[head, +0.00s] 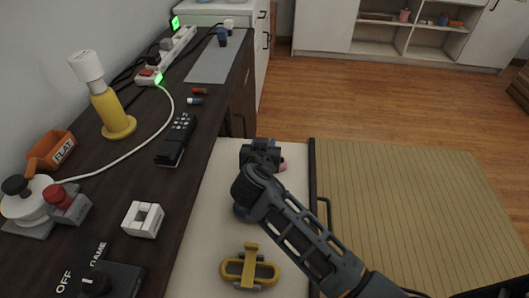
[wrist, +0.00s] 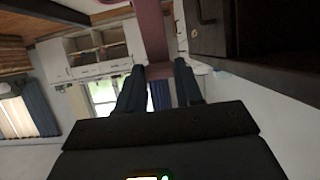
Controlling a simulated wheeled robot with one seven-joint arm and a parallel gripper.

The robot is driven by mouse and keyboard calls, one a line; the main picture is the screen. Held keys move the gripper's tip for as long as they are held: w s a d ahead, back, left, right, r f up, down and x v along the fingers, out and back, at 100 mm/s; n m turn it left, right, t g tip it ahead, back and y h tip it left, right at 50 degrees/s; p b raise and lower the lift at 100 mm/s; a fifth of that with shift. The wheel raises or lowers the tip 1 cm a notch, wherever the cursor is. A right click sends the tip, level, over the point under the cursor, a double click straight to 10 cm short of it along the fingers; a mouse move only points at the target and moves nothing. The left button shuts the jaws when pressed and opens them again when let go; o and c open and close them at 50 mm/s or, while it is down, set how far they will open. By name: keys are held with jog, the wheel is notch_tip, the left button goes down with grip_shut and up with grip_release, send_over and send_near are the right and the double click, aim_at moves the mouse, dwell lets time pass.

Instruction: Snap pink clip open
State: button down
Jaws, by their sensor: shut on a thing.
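The pink clip (wrist: 152,35) shows in the wrist view as a pink bar running up from between my fingertips, with a further pink part at the top edge. My gripper (wrist: 160,72) is shut on it. In the head view my gripper (head: 266,152) is over the far part of the pale surface, and only a small pink bit of the clip (head: 283,163) shows beside it. My arm hides the rest, so I cannot tell there whether the clip is open.
A yellow clip (head: 249,270) lies nearer on the pale surface (head: 205,235). The dark counter (head: 120,180) on the left holds a black handset (head: 176,140), a white square block (head: 143,219) and a yellow-based lamp (head: 110,112). A ribbed tan panel (head: 410,210) is right.

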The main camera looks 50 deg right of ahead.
jog(key=b, duration=0.1)
jog(key=t+h+b, duration=0.1)
jog(key=b, duration=0.1)
jog(key=shift+s+a+f, duration=0.2)
jog(key=shift+s+a, duration=0.2)
jog(key=shift+r, duration=0.15)
jog(key=c, duration=0.7)
grip_release()
jog(key=shift+a, duration=0.1)
jog(key=shift+v, duration=3.85)
jog(key=shift+c, duration=0.2)
